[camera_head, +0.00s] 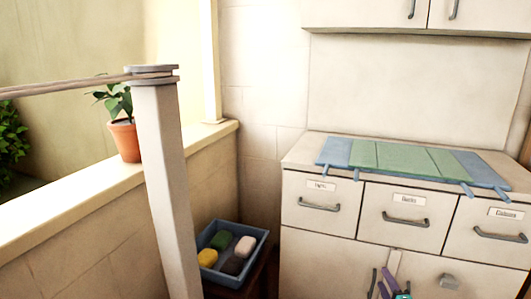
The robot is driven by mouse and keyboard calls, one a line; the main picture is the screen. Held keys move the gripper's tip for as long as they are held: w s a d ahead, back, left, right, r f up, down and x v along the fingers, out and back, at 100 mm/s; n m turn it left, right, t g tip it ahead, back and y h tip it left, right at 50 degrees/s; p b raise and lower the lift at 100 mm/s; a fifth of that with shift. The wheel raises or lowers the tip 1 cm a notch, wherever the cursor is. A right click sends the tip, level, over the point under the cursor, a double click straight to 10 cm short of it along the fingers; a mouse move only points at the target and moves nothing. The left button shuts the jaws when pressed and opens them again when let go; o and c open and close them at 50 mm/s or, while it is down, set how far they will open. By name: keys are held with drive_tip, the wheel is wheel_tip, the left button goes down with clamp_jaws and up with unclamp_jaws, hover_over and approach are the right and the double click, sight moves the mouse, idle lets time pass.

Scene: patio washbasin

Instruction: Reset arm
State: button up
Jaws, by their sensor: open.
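A small purple and teal two-pronged shape, which I take to be my gripper (391,284), shows at the bottom edge, right of centre, in front of the cabinet doors. Its prongs are apart, and I see nothing held between them. A pale narrow piece rises just above it. The rest of my arm is out of the picture, so its pose cannot be told.
A cabinet (334,226) with labelled drawers stands right, a blue and green slatted rack (393,158) on top. A blue tray (264,241) holds several coloured blocks. A post (165,190) with a line stands left. A potted plant (125,140) sits on the ledge.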

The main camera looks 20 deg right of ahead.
drive_tip(key=w+a+f+m+g+y+p, duration=0.1)
drive_tip(key=w+a+p, duration=0.25)
drive_tip(key=a, duration=0.45)
drive_tip(key=w+a+g+y+p, duration=0.1)
drive_tip(key=w+a+p, duration=0.3)
drive_tip(key=a, duration=0.5)
drive_tip(key=w+a+f+m+g+y+p, duration=0.1)
drive_tip(key=w+a+p, duration=0.1)
drive_tip(key=a+p, duration=0.45)
drive_tip(key=s+a+f+m+g+p, duration=0.3)
drive_tip(key=s+a+f+g+p, duration=0.15)
drive_tip(key=s+a, duration=0.35)
drive_tip(key=s+a+f+m+g+p, duration=0.3)
drive_tip(key=s+a+f+g, duration=0.25)
drive_tip(key=s+a, duration=0.3)
drive_tip(key=s+a+m+g+y, duration=0.1)
drive_tip(key=s+a+m+g, duration=0.1)
drive_tip(key=s, duration=0.8)
drive_tip(key=s+a+m+g+y, duration=0.1)
drive_tip(key=s+a+m+g, duration=0.2)
drive_tip(key=s+g, duration=0.4)
drive_tip(key=s+m, duration=0.1)
drive_tip(key=s, duration=0.1)
drive_tip(key=shift+s+r, duration=0.2)
drive_tip(key=shift+s, duration=0.15)
drive_tip(key=shift+c, duration=0.2)
